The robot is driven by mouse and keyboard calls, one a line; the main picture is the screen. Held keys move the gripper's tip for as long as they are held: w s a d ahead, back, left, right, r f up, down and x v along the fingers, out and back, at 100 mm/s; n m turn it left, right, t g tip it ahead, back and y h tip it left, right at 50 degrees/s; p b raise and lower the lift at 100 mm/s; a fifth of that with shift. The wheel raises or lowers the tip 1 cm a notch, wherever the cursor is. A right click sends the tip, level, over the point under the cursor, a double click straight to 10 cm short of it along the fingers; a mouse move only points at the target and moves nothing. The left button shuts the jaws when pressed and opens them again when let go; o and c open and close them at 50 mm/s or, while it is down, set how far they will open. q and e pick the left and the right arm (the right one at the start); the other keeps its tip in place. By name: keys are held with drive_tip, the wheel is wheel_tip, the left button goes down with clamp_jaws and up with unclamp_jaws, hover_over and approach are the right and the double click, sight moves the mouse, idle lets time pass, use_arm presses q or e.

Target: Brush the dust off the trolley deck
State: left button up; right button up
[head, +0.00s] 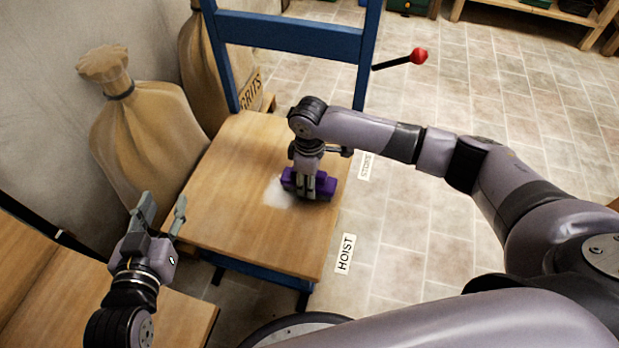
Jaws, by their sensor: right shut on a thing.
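The trolley deck (225,205) is a flat wooden board on a blue frame, in the middle of the head view. A pale patch of dust (278,194) lies on it, right of its middle. My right gripper (311,190) points down over the deck and is shut on a purple brush (327,187). The brush is at the right edge of the dust and covers part of that area. Whether its underside touches the deck is hidden. My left gripper (158,220) is open and empty, near the deck's front left corner.
Tan sacks (150,135) stand against the wall, left of the deck and behind it. The trolley's blue handle frame (290,36) rises at the far end. A red-knobbed lever (418,56) sticks out beside it. A wooden surface (170,318) lies at lower left.

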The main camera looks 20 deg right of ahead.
use_arm(q)
drive_tip(key=shift+w+d+r, duration=0.1)
drive_tip(key=shift+w+r, duration=0.05)
drive_tip(key=shift+r, duration=0.2)
use_arm(e)
drive_tip(key=shift+f, duration=0.4)
use_arm(q)
drive_tip(key=shift+r, duration=0.1)
